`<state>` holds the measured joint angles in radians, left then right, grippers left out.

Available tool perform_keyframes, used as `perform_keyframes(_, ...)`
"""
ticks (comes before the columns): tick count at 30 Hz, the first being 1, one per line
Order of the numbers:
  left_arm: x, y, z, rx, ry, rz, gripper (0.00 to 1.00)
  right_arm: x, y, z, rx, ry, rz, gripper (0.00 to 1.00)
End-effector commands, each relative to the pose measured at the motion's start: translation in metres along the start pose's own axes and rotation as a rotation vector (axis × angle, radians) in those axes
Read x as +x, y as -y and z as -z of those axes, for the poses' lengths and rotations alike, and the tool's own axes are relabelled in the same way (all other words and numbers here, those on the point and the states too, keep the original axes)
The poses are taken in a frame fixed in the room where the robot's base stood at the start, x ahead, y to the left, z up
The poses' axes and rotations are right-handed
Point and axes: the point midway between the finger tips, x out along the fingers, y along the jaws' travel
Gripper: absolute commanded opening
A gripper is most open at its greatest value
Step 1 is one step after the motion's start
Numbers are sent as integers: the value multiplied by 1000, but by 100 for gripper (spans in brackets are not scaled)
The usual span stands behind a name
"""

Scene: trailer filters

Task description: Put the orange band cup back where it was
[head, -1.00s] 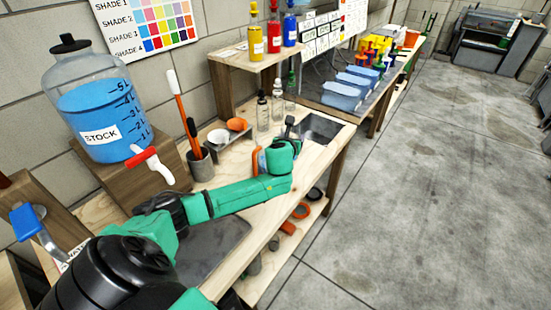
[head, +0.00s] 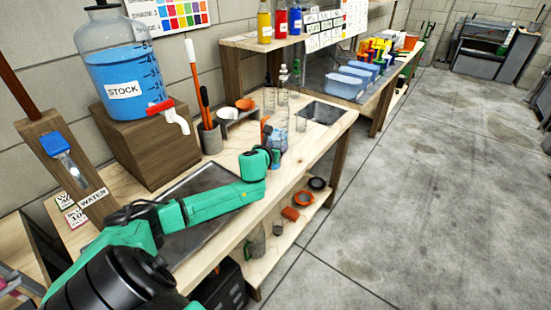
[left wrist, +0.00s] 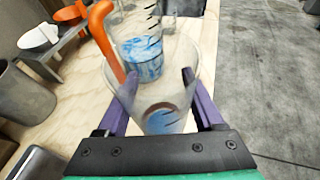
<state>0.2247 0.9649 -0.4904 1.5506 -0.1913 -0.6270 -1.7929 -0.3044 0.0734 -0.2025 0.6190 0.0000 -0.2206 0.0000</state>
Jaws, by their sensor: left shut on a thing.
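My left gripper (left wrist: 162,105) is shut on a clear cup (left wrist: 160,92), with a purple finger on either side. A bent orange strip (left wrist: 102,32) runs along the cup's left side; I cannot tell whether it is the cup's band or handle. Just beyond stands a clear vessel (left wrist: 143,60) with blue contents, overlapping the held cup in this view. In the head view my left gripper (head: 277,158) is over the bench, with an orange piece (head: 265,132) beside it; the held cup is hard to make out there. My right gripper is not in view.
The lower shelf (head: 265,265) holds orange and dark pieces.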

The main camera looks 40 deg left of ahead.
Motion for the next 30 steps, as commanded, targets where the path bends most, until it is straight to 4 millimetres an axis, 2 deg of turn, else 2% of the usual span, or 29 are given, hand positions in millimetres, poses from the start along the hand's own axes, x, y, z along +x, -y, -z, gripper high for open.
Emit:
perform_keyframes(1,5,0,14,-3,-6,0,0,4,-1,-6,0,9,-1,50)
perform_keyframes(5,14,0,35,-3,-4,0,0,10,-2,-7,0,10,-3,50)
perform_keyframes(16,16,0,39,0,-3,0,0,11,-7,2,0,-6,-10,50)
perform_keyframes(17,16,0,39,0,-3,0,76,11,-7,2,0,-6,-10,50)
perform_keyframes(18,15,0,38,0,-3,0,92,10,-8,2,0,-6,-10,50)
perform_keyframes(19,15,0,38,0,-3,0,99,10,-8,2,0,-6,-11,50)
perform_keyframes(30,13,0,33,-1,-2,0,99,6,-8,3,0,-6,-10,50)
